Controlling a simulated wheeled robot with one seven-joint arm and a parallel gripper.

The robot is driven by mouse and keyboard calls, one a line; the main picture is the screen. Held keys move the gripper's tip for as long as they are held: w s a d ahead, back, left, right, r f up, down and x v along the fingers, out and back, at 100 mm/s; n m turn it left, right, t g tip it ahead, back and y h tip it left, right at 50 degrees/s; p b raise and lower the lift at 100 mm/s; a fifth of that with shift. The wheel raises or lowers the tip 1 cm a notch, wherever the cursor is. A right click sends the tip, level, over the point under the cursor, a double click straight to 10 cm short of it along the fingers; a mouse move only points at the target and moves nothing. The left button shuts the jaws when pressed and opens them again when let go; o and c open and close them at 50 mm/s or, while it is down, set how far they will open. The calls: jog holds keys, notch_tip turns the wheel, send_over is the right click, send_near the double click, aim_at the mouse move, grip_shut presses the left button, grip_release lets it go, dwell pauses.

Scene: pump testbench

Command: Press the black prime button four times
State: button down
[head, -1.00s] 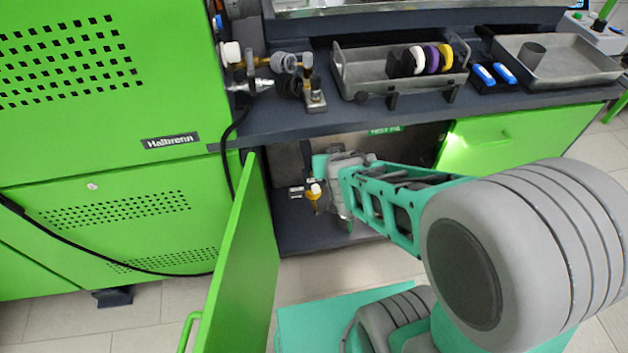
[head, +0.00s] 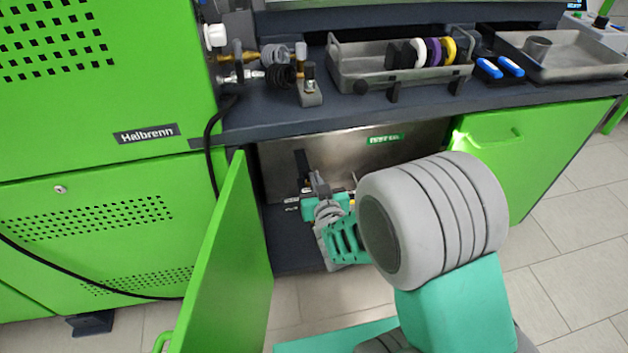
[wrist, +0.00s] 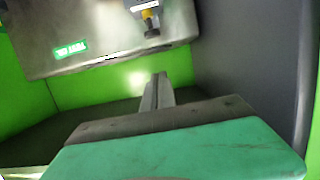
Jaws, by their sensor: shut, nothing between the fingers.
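A grey metal tank (head: 350,150) with a green label (head: 385,139) stands inside the open cabinet. In the wrist view the tank (wrist: 110,35) fills the upper left, with a yellow fitting (wrist: 148,14) at its top edge. A small dark cap (wrist: 152,33) sits at the fitting's end; I cannot tell surely whether it is the black prime button. My gripper (wrist: 160,78) is shut and empty, its fingertips below and apart from that cap in the picture. In the head view my gripper (head: 318,183) is inside the cabinet, in front of the tank; the button cannot be made out there.
The open green door (head: 225,265) stands left of my arm. The dark worktop (head: 350,112) overhangs the cabinet.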

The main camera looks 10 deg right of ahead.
jog(key=w+f+b, duration=0.1)
jog(key=w, duration=0.1)
jog(key=w+f+b, duration=0.1)
jog(key=w+f, duration=0.1)
jog(key=w, duration=0.1)
jog(key=w+f+b, duration=0.1)
jog(key=w+f, duration=0.1)
jog(key=w, duration=0.1)
jog(key=shift+f+b, duration=0.45)
jog(key=shift+f, duration=0.1)
notch_tip(320, 180, down, 2)
jog(key=shift+f+b, duration=0.15)
jog(key=shift+b, duration=0.9)
jog(key=shift+s, duration=0.1)
